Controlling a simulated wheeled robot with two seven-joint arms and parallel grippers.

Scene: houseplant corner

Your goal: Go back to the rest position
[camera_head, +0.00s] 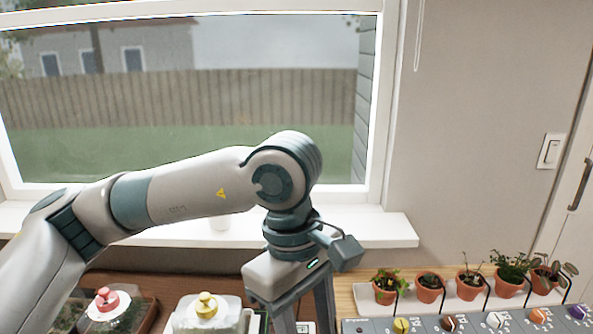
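My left arm reaches in from the left across the window, and its gripper (304,314) hangs down at the bottom middle of the view. Its two fingers are spaced apart where they show. Their tips are cut off by the lower edge, so whether anything is between them is hidden. My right arm and gripper are not in view.
Several small potted plants stand on a white tray (458,304) at the right. A grey panel with coloured knobs (402,325) lies in front. Lidded containers with a pink knob (106,297) and a yellow knob (207,304) are at lower left. The windowsill (375,231) is behind.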

